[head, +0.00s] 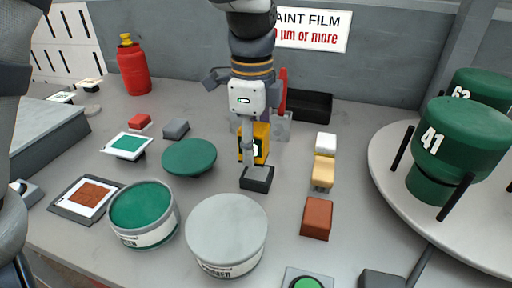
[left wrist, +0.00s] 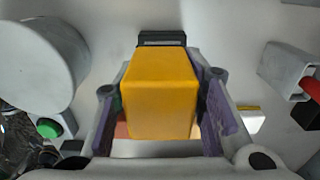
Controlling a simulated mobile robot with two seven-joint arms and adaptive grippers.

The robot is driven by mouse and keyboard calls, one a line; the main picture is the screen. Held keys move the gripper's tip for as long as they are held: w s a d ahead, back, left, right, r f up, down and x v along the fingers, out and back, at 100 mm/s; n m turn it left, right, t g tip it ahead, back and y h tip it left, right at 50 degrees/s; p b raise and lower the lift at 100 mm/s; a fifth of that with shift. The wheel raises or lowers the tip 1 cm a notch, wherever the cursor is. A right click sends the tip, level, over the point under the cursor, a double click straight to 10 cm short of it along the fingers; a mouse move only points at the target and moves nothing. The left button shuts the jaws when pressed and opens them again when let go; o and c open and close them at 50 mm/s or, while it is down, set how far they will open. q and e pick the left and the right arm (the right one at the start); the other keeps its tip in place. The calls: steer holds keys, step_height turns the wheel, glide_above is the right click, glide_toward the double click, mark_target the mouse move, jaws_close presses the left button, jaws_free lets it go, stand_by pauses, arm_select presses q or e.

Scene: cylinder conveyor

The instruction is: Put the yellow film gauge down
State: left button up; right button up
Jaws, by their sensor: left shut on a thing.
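The yellow film gauge (head: 261,146) is in the middle of the head view, partly hidden by my left gripper (head: 252,133). A dark display with a light figure shows on it. In the left wrist view the yellow gauge (left wrist: 160,92) fills the space between the two purple-padded fingers, and the left gripper is shut on it. I cannot tell whether the gauge touches the table. My right gripper is not in view.
Near the gauge are a green disc (head: 189,157), a grey-lidded tin (head: 227,229), an open green paint tin (head: 142,205), a cream-and-white block (head: 324,165) and a brown block (head: 317,217). A black tray (head: 308,105) is behind. A turntable (head: 385,165) with green cylinders stands right.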

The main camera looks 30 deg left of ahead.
arm_select(q)
steer(key=f, duration=0.2)
steer(key=w+f, duration=0.1)
steer(key=shift+a+f, duration=0.3)
steer(key=shift+a, duration=0.1)
steer(key=shift+s+d+f, duration=0.1)
steer(key=shift+s+d, duration=0.1)
steer(key=shift+s, duration=0.05)
steer(key=shift+s+d, duration=0.1)
steer(key=shift+s, duration=0.05)
steer(key=o, duration=1)
step_height(320, 180, up, 12)
steer(key=shift+r, duration=0.1)
